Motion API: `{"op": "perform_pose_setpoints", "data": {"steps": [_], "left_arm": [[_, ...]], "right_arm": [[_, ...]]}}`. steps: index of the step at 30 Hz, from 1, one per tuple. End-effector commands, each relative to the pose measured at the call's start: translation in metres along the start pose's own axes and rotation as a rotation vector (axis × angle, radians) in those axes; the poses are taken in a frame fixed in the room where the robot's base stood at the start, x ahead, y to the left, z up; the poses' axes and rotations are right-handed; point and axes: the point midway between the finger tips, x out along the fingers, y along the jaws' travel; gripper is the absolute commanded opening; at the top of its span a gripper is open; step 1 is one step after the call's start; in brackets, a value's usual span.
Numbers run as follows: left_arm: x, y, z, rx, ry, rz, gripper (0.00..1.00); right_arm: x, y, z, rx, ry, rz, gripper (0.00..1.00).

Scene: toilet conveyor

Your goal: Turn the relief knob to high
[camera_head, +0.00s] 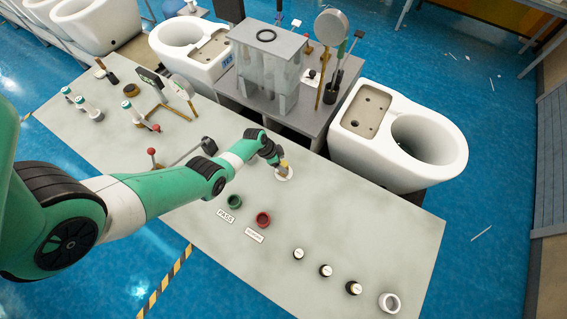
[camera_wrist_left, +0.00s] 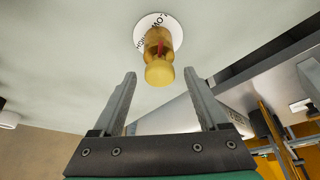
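The relief knob (camera_head: 284,167) is a small brass-yellow knob on a round white dial plate on the grey bench top. In the left wrist view the knob (camera_wrist_left: 159,68) shows a red mark on its side, and the dial plate (camera_wrist_left: 150,20) carries black lettering, partly hidden by the knob. My left gripper (camera_head: 274,158) is close beside the knob in the head view. In the left wrist view its two fingers are apart with nothing between them, and the knob shows beyond the fingertips, in line with the gap. My right gripper is not in view.
A green ring button (camera_head: 235,202) labelled PASS and a red ring button (camera_head: 263,219) sit nearby. Several black-and-white knobs line the bench's lower right. A lever with a red ball (camera_head: 152,152) stands at the left. White toilets (camera_head: 395,135) and a transparent tank (camera_head: 268,62) stand behind.

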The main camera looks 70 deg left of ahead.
Motion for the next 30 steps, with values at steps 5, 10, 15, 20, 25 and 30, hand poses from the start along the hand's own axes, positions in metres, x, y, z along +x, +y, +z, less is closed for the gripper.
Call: {"op": "perform_pose_setpoints", "data": {"steps": [5,10,15,20,25,30], "left_arm": [[-0.0002,0.0000,-0.0002,0.000,0.000,0.000,0.44],[-0.0001,0.0000,-0.0002,0.001,0.000,0.000,0.14],[0.0000,0.0000,-0.0002,0.001,0.000,0.000,0.00],[-0.0002,0.0002,-0.0002,-0.009,0.000,-0.004,0.00],[-0.0006,0.0006,-0.0003,-0.050,-0.002,-0.022,0.00],[-0.0008,0.0020,-0.0002,-0.136,-0.003,-0.058,0.00]], "right_arm": [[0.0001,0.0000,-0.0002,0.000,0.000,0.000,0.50],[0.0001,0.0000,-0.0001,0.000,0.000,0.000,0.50],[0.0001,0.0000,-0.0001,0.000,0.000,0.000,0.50],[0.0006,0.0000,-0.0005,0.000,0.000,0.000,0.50],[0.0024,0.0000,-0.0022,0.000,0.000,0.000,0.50],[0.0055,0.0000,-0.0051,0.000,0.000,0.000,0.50]]}}
